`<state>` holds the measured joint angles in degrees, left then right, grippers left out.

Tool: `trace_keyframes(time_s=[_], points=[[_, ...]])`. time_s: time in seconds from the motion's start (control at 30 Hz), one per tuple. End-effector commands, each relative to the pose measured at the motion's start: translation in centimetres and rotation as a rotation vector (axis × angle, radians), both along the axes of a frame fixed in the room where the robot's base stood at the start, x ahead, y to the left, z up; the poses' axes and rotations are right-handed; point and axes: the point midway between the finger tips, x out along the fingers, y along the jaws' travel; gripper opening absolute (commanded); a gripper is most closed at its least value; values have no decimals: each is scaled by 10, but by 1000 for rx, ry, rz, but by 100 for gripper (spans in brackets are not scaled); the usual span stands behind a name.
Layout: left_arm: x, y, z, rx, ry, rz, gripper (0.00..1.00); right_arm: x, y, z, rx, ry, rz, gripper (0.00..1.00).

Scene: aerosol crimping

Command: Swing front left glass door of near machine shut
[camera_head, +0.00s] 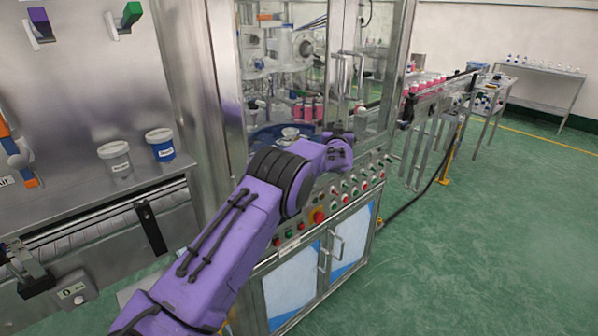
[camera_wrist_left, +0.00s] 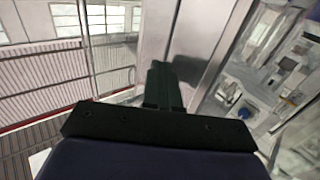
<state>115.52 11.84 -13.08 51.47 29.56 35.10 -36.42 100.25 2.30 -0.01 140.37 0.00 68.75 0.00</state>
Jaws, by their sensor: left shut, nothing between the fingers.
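The near machine (camera_head: 300,100) is a metal-framed cabinet with glass doors and a button panel below. Vertical handles (camera_head: 341,75) show at the middle of its front. I cannot tell clearly how far the front left glass door stands open. In the left wrist view, a thin frame with a pale handle (camera_wrist_left: 132,75) crosses the left side, seemingly a glass door. My purple left arm reaches up to the front of the machine, its wrist just above the button panel. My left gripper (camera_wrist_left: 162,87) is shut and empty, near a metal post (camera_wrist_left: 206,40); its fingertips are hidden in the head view.
The button panel (camera_head: 345,190) with a red knob lies under my wrist. Two tubs (camera_head: 115,158) stand on the steel bench at left. A conveyor (camera_head: 440,95) with pink bottles runs off to the right. Green floor (camera_head: 480,230) is clear at right.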

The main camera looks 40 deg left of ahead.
Motion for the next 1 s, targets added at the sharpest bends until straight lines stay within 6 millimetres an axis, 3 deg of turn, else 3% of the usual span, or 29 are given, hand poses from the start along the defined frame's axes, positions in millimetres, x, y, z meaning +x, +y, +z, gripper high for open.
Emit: trace_keyframes(time_s=[0.17,0.2,0.23,0.4,0.5,0.63,0.9,0.93,1.0], points=[[0,-47,6,2,10,-13,0,0,0,24,0,0,0,43],[-1,-60,-5,1,6,-14,0,1,0,6,0,-1,0,43],[-1,-69,-7,1,7,-15,0,1,0,1,0,-1,0,43],[-6,-112,-7,0,9,-13,0,0,0,-13,0,0,0,43],[-8,-128,-6,0,10,-11,0,0,0,-17,0,0,0,43],[-10,-139,-4,-1,10,-9,0,0,0,-19,0,0,0,43],[-11,-140,-2,-53,-38,-3,0,0,0,-18,0,0,0,43],[-14,-139,-6,-81,-64,-1,0,0,0,-19,0,0,0,43],[-36,-137,-51,-140,-52,1,0,0,0,-19,0,0,0,43]])
